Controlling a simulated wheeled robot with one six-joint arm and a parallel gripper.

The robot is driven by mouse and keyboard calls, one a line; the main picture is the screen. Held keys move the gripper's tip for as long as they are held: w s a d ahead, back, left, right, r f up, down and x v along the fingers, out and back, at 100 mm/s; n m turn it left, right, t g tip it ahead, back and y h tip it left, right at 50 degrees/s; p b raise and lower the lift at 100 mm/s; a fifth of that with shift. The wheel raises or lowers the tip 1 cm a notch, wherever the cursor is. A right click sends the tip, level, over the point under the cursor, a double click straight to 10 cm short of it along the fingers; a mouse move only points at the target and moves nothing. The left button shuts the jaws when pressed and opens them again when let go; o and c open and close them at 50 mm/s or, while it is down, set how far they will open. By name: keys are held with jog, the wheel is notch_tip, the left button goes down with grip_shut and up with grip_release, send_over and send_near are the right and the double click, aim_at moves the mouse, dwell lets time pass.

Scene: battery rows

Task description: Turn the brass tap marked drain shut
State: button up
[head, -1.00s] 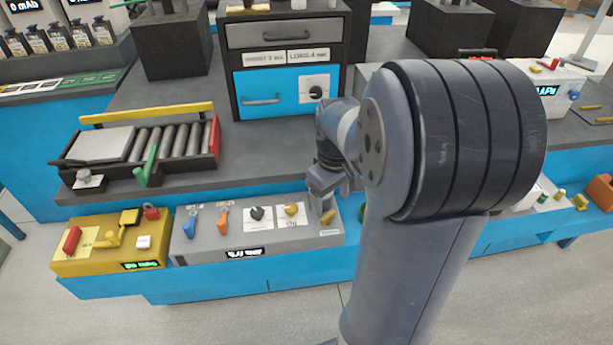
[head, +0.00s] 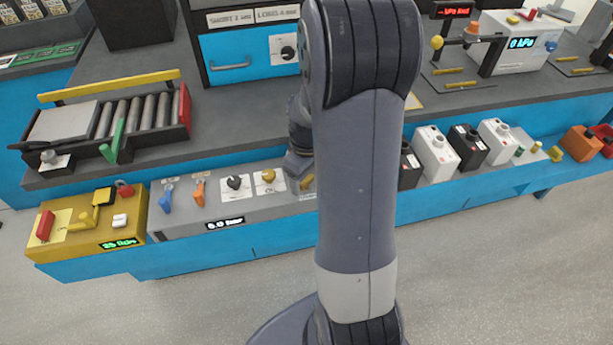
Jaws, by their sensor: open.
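On the grey panel (head: 205,222) at the front of the bench, a small brass-coloured piece (head: 307,182) shows beside my arm, partly hidden. It may be the drain tap; I cannot read a drain mark. A brass-yellow knob (head: 268,176) sits on a white label left of it. My gripper (head: 299,179) is open, low over the panel's right end and close to the brass-coloured piece. My arm hides much of it, and I cannot tell whether it touches the piece.
A black knob (head: 234,183), an orange lever (head: 198,193) and a blue lever (head: 167,200) line the panel to the left. A yellow box (head: 72,242) stands further left. Several white and black batteries stand right of my arm. A roller tray (head: 60,122) lies behind.

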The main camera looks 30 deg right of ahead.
jog(key=c, duration=1)
jog(key=shift+m, duration=0.4)
jog(key=m, duration=0.2)
jog(key=shift+m, duration=2.2)
jog(key=o, duration=1)
